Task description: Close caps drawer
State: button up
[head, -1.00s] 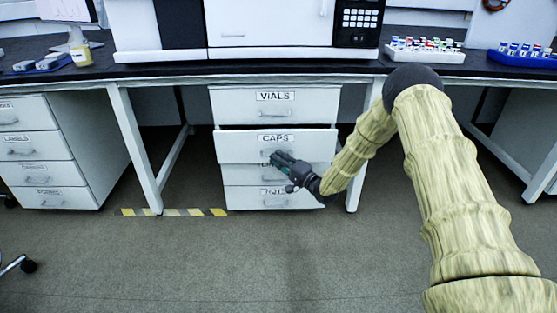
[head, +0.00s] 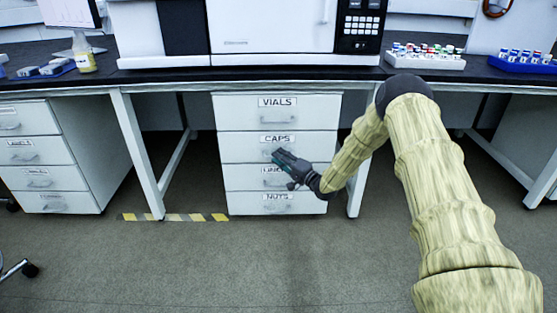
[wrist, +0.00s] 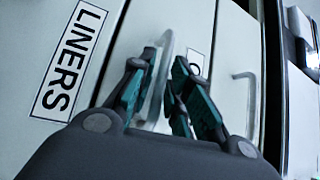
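The caps drawer (head: 235,148) is the second drawer down in the white cabinet under the bench. Its front looks flush with the drawers above and below, with no gap showing. My gripper (head: 277,154) is in front of the cabinet, at the lower part of the caps drawer, and hides part of its handle. In the wrist view my gripper (wrist: 158,72) has its two fingers apart, with a drawer handle (wrist: 165,62) showing between them. I cannot tell whether they touch it. The liners label (wrist: 70,60) stands left of the fingers.
The vials drawer (head: 235,112) is above, and the liners drawer (head: 240,178) and nuts drawer (head: 245,205) are below. Bench legs (head: 137,155) flank the cabinet. Another drawer cabinet (head: 45,180) stands at left. The floor in front is clear.

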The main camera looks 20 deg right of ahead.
dwell(0.4)
jog(key=v, duration=1.2)
jog(key=s+a+f+n+g+h+p, duration=0.15)
jog(key=s+a+f+g, duration=0.25)
jog(key=s+a+f, duration=0.5)
jog(key=s+a+f+n+g+h, duration=0.3)
jog(key=s+a+f+g, duration=0.2)
jog(key=s+a+f, duration=0.5)
jog(key=s+f+n+g+h+p, duration=0.1)
jog(key=s+n+g+h, duration=0.3)
jog(key=s, duration=1.4)
jog(key=s+f+n+g+p, duration=0.1)
jog(key=s+f+n+g, duration=0.3)
jog(key=s, duration=1.3)
notch_tip(320, 180, up, 40)
jog(key=m+p, duration=0.1)
jog(key=p, duration=3.6)
jog(key=shift+w+f+g, duration=0.2)
jog(key=shift+w+g, duration=0.05)
jog(key=shift+g, duration=0.15)
jog(key=shift+a+m, duration=0.1)
jog(key=shift+m, duration=0.15)
